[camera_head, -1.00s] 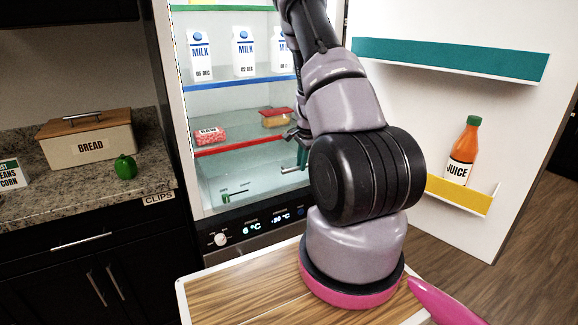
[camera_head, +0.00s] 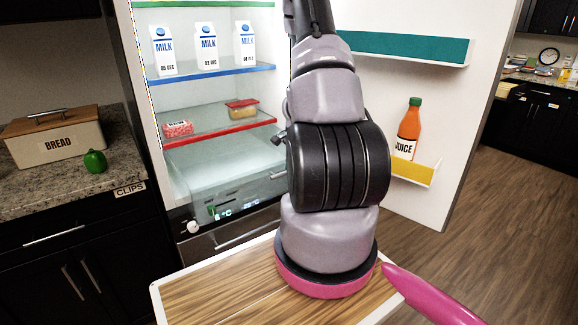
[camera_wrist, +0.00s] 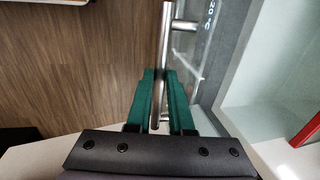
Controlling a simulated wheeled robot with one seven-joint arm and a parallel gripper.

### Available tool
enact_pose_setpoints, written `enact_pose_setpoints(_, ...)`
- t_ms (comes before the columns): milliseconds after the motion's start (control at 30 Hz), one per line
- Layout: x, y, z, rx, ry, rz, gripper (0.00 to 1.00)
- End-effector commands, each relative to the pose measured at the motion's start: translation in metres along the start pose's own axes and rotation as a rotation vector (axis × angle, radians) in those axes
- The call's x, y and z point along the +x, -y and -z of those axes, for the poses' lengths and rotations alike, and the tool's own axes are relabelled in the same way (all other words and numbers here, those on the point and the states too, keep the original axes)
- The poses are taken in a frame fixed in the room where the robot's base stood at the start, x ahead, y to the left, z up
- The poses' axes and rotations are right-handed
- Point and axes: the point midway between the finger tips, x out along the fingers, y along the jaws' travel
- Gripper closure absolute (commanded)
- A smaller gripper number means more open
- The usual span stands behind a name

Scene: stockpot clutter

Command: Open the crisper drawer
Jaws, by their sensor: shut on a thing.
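The crisper drawer (camera_head: 245,196) is the clear bin at the bottom of the fridge. It stands pulled out, with its see-through front overlapping the lit control panel. In the wrist view, my gripper (camera_wrist: 160,76) has its green fingers on both sides of a silver bar handle (camera_wrist: 166,45), shut on it. The handle's post joins the clear drawer front (camera_wrist: 192,55) at the right.
Milk cartons (camera_head: 206,46), red meat (camera_head: 177,129) and a lidded container (camera_head: 242,109) sit on shelves above. The open fridge door (camera_head: 440,120) with a juice bottle (camera_head: 409,130) stands to the right. A wooden-topped surface (camera_head: 225,295) is in front.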

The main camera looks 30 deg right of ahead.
Motion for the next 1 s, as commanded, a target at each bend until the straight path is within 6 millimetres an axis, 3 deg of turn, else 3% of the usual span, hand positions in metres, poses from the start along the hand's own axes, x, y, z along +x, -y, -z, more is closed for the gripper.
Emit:
enact_pose_setpoints(200,0.0,0.001,0.0,0.0,0.0,0.001,1.0)
enact_pose_setpoints(233,0.0,0.001,0.0,0.0,0.0,0.001,0.77)
enact_pose_setpoints(300,0.0,0.001,0.0,0.0,0.0,0.001,0.51)
enact_pose_setpoints(700,-0.005,0.001,0.0,0.0,-0.001,0.001,0.51)
enact_pose_setpoints(867,-0.028,0.002,0.0,-0.003,-0.003,0.004,0.51)
enact_pose_setpoints(1000,-0.058,0.002,-0.001,-0.003,-0.002,0.004,0.51)
